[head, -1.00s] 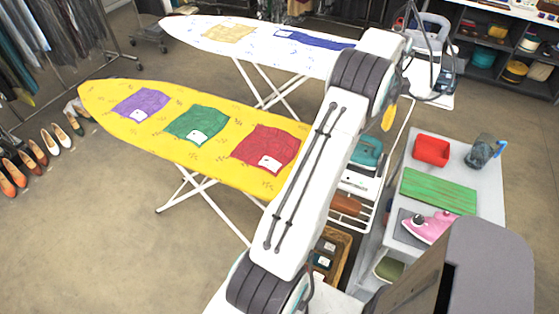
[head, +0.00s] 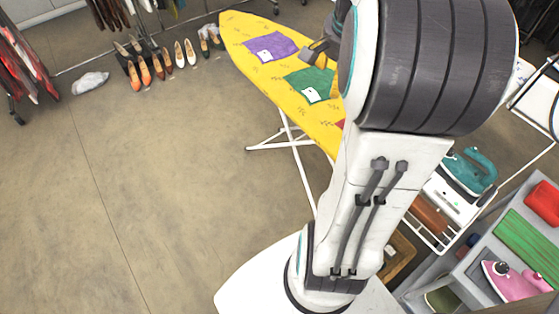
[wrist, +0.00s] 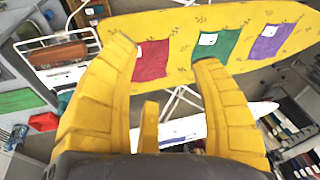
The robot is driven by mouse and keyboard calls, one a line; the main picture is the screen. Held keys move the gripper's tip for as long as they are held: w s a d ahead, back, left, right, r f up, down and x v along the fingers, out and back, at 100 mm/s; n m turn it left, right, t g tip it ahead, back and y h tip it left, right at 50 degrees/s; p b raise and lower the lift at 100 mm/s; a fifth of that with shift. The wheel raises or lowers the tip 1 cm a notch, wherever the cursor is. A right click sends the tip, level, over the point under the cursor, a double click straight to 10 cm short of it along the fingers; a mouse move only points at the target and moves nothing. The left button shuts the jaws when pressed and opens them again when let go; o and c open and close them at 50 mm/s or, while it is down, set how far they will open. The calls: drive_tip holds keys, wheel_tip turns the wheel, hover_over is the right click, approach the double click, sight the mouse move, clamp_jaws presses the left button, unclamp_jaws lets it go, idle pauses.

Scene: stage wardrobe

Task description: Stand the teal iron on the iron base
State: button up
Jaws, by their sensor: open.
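The teal iron (head: 470,172) is at the right in the head view, on the end of a white rack beside my arm. A white plate-like piece (head: 453,196) shows just in front of it; I cannot tell whether this is the iron base or whether the iron rests on it. My gripper (wrist: 165,56) is open and empty in the wrist view, its yellow fingers spread over the yellow ironing board, away from the teal iron. In the head view my arm hides most of the gripper.
The yellow ironing board (head: 245,30) carries purple (head: 272,46), green (head: 309,84) and red cloths (wrist: 151,61). A grey table at the right holds a pink iron (head: 515,281), green board (head: 530,236) and red box (head: 543,201). Open floor lies left.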

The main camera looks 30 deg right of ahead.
drive_tip(key=s+a+f+n, duration=0.1)
drive_tip(key=s+a+n, duration=0.2)
drive_tip(key=a+n, duration=0.2)
drive_tip(key=s+a+f+n+t+y, duration=0.1)
drive_tip(key=s+a+n, duration=0.2)
drive_tip(key=a, duration=0.6)
drive_tip(key=s+a+f+n+y, duration=0.1)
drive_tip(key=s+a+n, duration=0.3)
drive_tip(key=a+n, duration=0.3)
drive_tip(key=shift+a+f+t, duration=0.25)
drive_tip(key=shift+a+t, duration=0.15)
drive_tip(key=shift+a, duration=0.1)
